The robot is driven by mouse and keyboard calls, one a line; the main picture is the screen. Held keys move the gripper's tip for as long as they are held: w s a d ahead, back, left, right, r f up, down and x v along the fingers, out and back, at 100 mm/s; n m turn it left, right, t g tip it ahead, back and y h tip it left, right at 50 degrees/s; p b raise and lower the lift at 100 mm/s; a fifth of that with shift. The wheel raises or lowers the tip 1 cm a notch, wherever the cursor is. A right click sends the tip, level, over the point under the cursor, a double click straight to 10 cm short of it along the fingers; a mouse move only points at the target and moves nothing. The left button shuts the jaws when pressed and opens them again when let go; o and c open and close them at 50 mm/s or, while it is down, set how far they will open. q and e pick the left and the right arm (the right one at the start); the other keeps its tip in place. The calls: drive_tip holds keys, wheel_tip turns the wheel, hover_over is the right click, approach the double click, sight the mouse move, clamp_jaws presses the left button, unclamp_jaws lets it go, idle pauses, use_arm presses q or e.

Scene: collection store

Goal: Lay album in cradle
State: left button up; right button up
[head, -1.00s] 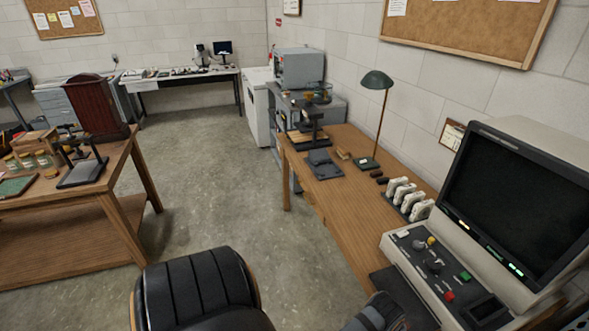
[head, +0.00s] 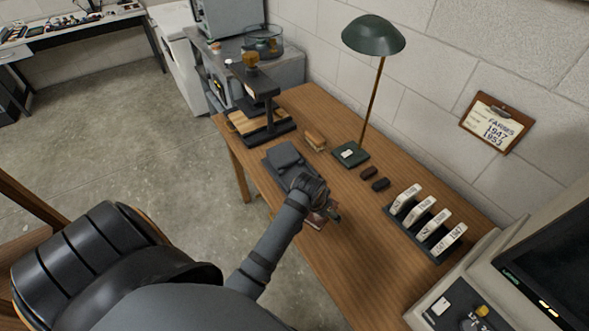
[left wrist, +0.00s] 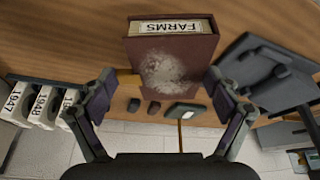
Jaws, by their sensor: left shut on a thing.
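The dark red album (left wrist: 172,62), with a pale worn patch and a "FARMS" label, is between the fingers of my left gripper (left wrist: 160,98) in the left wrist view. The gripper is shut on it. In the head view, my left gripper (head: 326,205) is over the desk and mostly hides the album (head: 316,219). I cannot tell whether the album touches the desk. The dark grey cradle (head: 284,157) lies on the desk just beyond the gripper, partly behind my wrist. It also shows right of the album in the left wrist view (left wrist: 258,68). My right gripper is out of view.
A rack of white labelled boxes (head: 428,224) stands right of the gripper. Two small dark items (head: 375,178), a green lamp (head: 374,36) and a black stand (head: 262,95) are farther back.

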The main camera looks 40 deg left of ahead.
use_arm(q)
drive_tip(key=w+a+r+m+h+b, duration=0.1)
drive_tip(key=w+a+r+m+b, duration=0.2)
drive_tip(key=b, duration=0.5)
drive_tip(key=shift+w+a+r+b, duration=0.4)
drive_tip(key=shift+w+a+r, duration=0.15)
drive_tip(key=shift+a+r, duration=0.1)
drive_tip(key=a+r+b, duration=0.1)
drive_tip(key=r, duration=0.1)
drive_tip(key=m, duration=0.1)
hover_over(298, 173)
drive_tip(key=s+d, duration=0.3)
drive_tip(key=shift+h, duration=0.4)
drive_tip(key=f, duration=0.7)
drive_tip(key=shift+s+a+f, duration=0.2)
drive_tip(key=shift+w+a+f, duration=0.15)
drive_tip(key=shift+a+f, duration=0.1)
drive_tip(key=shift+f, duration=1.8)
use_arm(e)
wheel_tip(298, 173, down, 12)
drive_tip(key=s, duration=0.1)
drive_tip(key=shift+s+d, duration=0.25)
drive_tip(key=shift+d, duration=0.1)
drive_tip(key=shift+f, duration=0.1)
